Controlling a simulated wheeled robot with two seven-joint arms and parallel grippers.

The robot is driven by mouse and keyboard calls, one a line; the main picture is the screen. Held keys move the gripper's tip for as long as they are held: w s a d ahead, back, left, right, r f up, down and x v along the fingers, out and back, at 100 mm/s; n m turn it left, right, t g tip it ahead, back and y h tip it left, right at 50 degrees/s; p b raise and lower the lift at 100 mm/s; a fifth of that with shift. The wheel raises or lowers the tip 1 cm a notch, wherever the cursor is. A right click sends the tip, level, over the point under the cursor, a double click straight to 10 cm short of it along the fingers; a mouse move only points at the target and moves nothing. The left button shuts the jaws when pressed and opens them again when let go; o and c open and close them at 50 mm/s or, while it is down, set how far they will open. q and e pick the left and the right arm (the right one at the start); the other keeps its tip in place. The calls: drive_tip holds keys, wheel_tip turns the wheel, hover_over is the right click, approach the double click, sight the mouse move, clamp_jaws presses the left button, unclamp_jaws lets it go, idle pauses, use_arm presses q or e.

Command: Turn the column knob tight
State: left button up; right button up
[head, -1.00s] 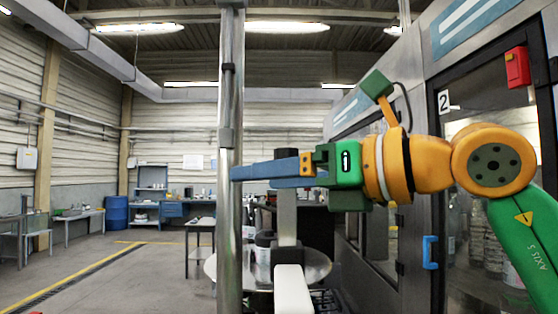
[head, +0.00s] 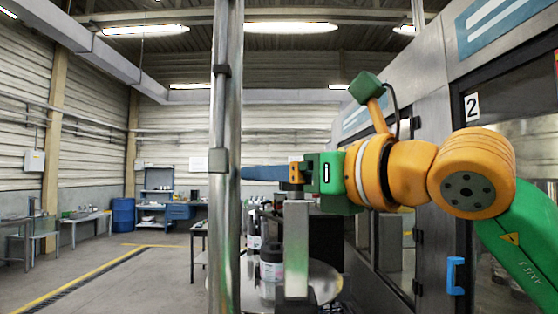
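The upright metal column (head: 226,250) runs the full height of the head view, left of the middle. I cannot make out a separate knob for certain. My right gripper (head: 246,172) comes in from the right, its blue fingers pointing left. Their tips end at the column's right edge, near the height of the mid collar. I cannot tell whether they touch it or lie behind it. The fingers are seen edge-on, so their gap is hidden. My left gripper is not in view.
A grey post (head: 296,250) stands below my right gripper. Behind it are dark bottles (head: 270,268) on a round metal table (head: 323,280). The glass-doored machine (head: 470,55) fills the right side. Open floor (head: 160,285) lies to the left.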

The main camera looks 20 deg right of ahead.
drive_tip(key=shift+w+d+f, duration=0.15)
drive_tip(key=shift+w, duration=0.2)
drive_tip(key=shift+s, duration=0.15)
clamp_jaws()
drive_tip(key=shift+s+d+r+m+g+h+p, duration=0.15)
drive_tip(key=shift+d+m+g+h, duration=0.5)
drive_tip(key=shift+m+h, duration=2.4)
drive_tip(key=shift+s+d+m+g+h+p, duration=0.15)
drive_tip(key=shift+d+m+g+h, duration=0.5)
drive_tip(key=shift+m+h, duration=2.4)
drive_tip(key=shift+s+d+r+m+g+h+p, duration=0.3)
drive_tip(key=shift+m+g+h, duration=0.85)
drive_tip(key=shift+h, duration=3.45)
drive_tip(key=shift+w+d+f+m, duration=0.15)
drive_tip(key=shift+f+m, duration=0.1)
drive_tip(key=shift+m, duration=0.2)
